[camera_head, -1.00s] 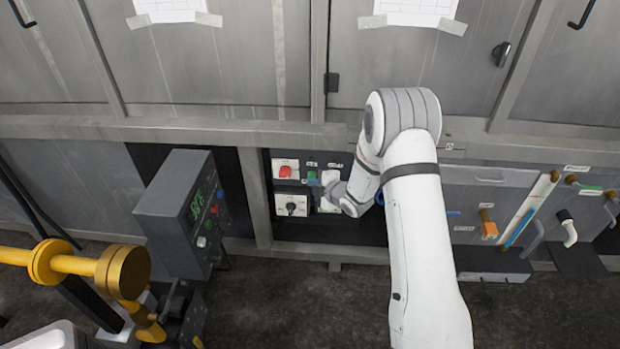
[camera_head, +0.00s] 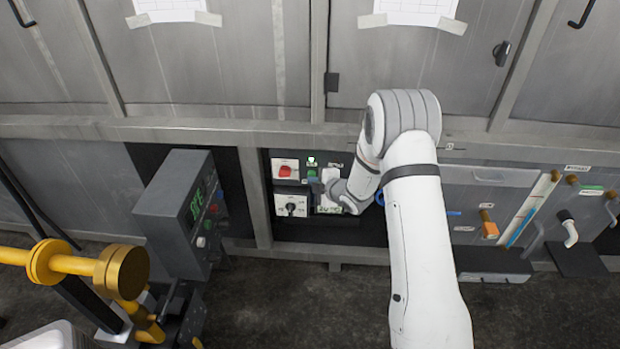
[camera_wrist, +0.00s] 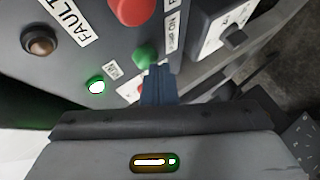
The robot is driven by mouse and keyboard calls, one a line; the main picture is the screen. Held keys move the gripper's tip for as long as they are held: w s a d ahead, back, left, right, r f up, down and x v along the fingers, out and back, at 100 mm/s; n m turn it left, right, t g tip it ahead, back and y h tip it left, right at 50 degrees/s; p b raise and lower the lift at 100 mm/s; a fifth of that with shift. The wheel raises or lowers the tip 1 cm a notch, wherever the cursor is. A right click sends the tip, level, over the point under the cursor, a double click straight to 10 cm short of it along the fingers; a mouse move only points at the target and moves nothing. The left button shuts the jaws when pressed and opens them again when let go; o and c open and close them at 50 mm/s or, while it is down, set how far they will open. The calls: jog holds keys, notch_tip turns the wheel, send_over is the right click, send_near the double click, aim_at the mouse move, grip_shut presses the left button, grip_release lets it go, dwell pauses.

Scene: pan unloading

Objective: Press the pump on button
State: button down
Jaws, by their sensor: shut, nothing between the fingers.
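A green push button (camera_wrist: 145,56) is on the dark control panel in the wrist view, beside a white label partly cut off, on which "ON" can be read. A small green lamp (camera_wrist: 96,86) labelled RUN glows brightly; it also shows lit in the head view (camera_head: 311,159). My gripper (camera_wrist: 158,72) is shut and empty, its fingertips right at the lower edge of the green button. I cannot tell whether they touch it. In the head view my gripper (camera_head: 318,187) is at the panel, just below the green button, partly hidden by my wrist.
A large red button (camera_wrist: 132,10) is close to the green one. A brown FAULT lamp (camera_wrist: 40,42) looks unlit. A rotary switch box (camera_head: 291,206) stands out just left of my gripper. A grey console (camera_head: 180,205) is further left.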

jog(key=shift+s, duration=0.1)
jog(key=shift+s+b, duration=0.45)
jog(key=shift+s, duration=0.35)
jog(key=s+b, duration=0.2)
jog(key=s, duration=0.3)
jog(key=shift+a, duration=0.1)
jog(key=shift+r, duration=0.1)
dwell(0.7)
